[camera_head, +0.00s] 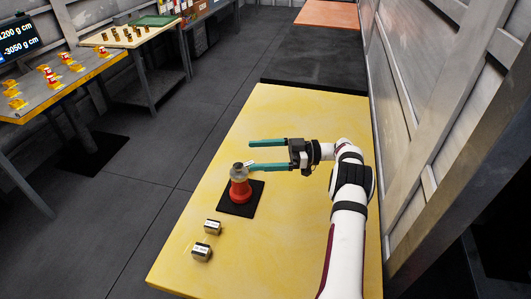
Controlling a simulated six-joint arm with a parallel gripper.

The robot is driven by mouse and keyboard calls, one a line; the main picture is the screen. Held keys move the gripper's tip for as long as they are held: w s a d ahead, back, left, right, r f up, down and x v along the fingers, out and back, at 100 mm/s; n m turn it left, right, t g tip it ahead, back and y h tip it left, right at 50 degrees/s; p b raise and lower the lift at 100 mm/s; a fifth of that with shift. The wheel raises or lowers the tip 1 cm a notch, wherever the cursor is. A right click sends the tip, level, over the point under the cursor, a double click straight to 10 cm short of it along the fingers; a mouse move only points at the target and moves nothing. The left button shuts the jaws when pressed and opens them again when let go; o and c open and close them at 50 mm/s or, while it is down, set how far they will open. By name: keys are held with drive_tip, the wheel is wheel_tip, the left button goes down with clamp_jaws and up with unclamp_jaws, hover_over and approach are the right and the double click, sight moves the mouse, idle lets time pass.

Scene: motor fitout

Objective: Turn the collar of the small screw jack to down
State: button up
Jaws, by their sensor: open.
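The small screw jack (239,190) stands upright on a black mat (236,209) on the yellow table. It has a red flared body and a grey collar (239,171) at its top, with a pale label or tab beside it. My gripper (249,154) comes in from the right with its two long teal fingers apart and pointing left. The nearer finger reaches close to the right side of the jack's top; I cannot tell whether it touches. The farther finger lies beyond the jack. Nothing shows held between the fingers. The collar's setting is too small to read.
Two small metal nuts or blocks with labels, a farther one (212,227) and a nearer one (201,252), lie on the yellow table (180,272) in front of the jack. The table's far part is clear. A wall (430,120) runs along the right. Other workbenches stand far left.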

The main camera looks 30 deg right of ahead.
drive_tip(key=shift+s+d+r, duration=0.55)
drive_tip(key=shift+s+d, duration=0.05)
drive_tip(key=shift+d, duration=0.05)
drive_tip(key=m+t+h, duration=0.7)
drive_tip(key=t+h, duration=0.1)
approach(232, 169)
drive_tip(key=x, duration=0.7)
drive_tip(key=f+x, duration=0.1)
drive_tip(key=x, duration=0.3)
drive_tip(key=shift+w+d, duration=0.15)
drive_tip(key=shift+d, duration=0.05)
